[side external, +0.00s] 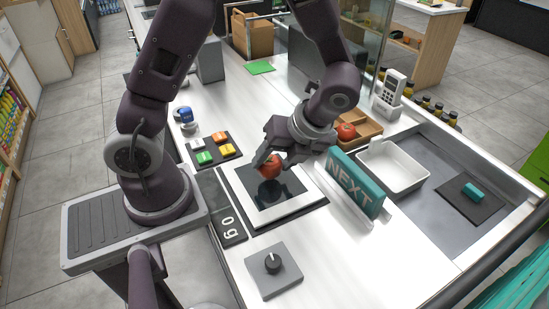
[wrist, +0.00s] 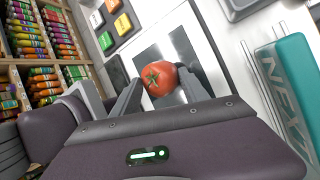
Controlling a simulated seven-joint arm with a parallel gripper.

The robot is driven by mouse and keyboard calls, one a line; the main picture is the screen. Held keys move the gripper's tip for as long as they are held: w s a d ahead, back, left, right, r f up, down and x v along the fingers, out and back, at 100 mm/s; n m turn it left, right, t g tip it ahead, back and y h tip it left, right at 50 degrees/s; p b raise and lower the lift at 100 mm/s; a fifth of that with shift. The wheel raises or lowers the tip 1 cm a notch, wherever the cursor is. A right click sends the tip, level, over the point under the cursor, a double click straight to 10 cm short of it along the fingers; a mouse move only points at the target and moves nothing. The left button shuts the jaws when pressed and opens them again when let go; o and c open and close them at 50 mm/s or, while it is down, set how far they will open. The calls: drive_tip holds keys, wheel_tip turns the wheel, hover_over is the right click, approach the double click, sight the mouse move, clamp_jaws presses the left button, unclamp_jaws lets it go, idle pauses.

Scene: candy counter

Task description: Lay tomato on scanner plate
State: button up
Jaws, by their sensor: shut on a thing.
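A red tomato (side external: 269,165) is between the fingers of my gripper (side external: 268,160), which is shut on it. In the wrist view the tomato (wrist: 159,78) shows its green stem mark between the two dark fingers. The scanner plate (side external: 266,191), a dark glass square in a pale frame, lies below the tomato, and a dark reflection of it shows in the glass. The tomato appears a little above the plate, though the exact gap is hard to tell. A second tomato (side external: 346,131) sits in a wooden tray behind my gripper.
A teal NEXT sign (side external: 355,184) stands right of the plate. A white bin (side external: 393,165) is beyond it. Colored buttons (side external: 213,148) lie to the left, a display reading 0 g (side external: 229,227) beside the plate, and a knob box (side external: 273,270) in front.

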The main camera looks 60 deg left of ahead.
drive_tip(key=shift+f, duration=0.65)
idle(0.3)
drive_tip(key=o, duration=1.2)
drive_tip(key=shift+v, duration=2.95)
drive_tip(key=o, duration=0.6)
drive_tip(key=shift+c, duration=0.2)
